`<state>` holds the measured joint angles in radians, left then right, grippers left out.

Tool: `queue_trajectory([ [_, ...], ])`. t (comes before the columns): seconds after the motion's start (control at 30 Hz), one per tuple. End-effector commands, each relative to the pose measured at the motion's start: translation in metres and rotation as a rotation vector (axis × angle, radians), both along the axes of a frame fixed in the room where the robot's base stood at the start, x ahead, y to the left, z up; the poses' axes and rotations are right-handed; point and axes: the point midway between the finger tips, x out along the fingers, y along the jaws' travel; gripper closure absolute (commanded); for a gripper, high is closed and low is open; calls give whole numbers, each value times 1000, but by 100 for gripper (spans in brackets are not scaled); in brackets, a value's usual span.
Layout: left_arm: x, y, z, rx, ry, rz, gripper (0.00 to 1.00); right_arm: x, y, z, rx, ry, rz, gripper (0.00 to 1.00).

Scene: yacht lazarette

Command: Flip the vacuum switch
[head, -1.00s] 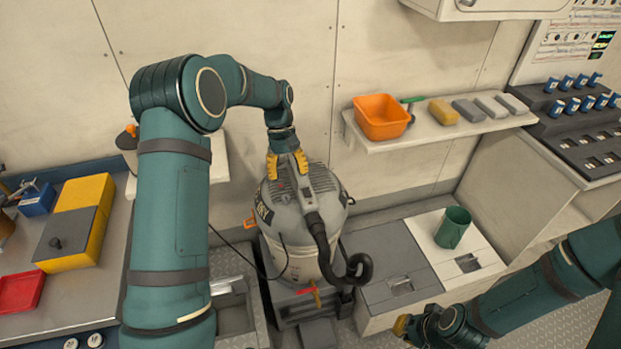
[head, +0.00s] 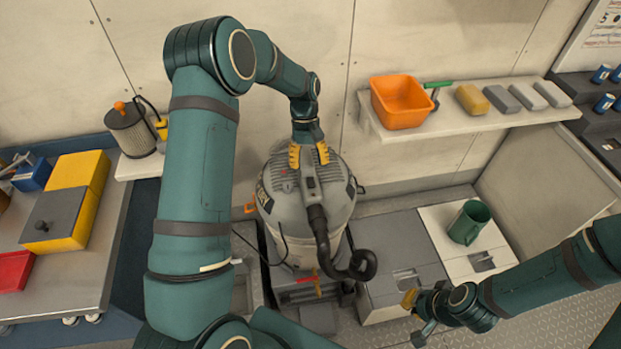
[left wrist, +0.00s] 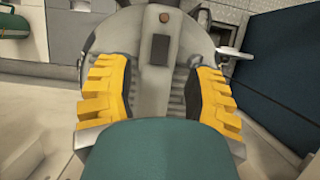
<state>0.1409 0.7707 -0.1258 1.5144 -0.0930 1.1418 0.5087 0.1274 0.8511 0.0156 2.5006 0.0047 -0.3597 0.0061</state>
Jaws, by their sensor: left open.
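The vacuum (head: 338,207) is a grey drum-shaped machine with a ribbed top and a black hose, standing upright against the wall. In the left wrist view the open fingers (left wrist: 160,95) frame the vacuum's top (left wrist: 145,78). A dark rectangular piece (left wrist: 159,49) and a small brown round piece (left wrist: 164,17) show there; I cannot tell which is the switch. Whether the fingers touch the top is unclear. My right gripper (head: 414,312) is low at the right, away from the vacuum.
A shelf (head: 455,127) at right holds an orange bin (head: 401,101) and several blocks. A workbench (head: 75,270) with a yellow box (head: 82,172) is at left. A black cable (head: 262,258) hangs beside the vacuum.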

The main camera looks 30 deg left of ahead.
Motion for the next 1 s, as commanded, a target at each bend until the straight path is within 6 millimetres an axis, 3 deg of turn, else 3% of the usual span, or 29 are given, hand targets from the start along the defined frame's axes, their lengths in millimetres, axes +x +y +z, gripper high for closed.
queue_trajectory([
  [0.1,-7,-5,-21,0,2,0,47,-1,0,-3,0,2,2,100],
  [0.3,-13,-10,-41,-1,1,0,47,-2,0,-6,1,4,4,100],
  [0.73,-15,-12,-47,-1,-1,0,48,-2,0,-6,1,5,4,100],
  [0.87,-15,-12,-47,0,-1,0,94,-2,0,-6,1,5,4,100],
  [0.9,-15,-12,-47,0,-1,0,100,-2,0,-6,1,5,4,100],
  [1.0,-15,-12,-47,0,-1,0,100,-2,0,-6,1,5,4,100],
])
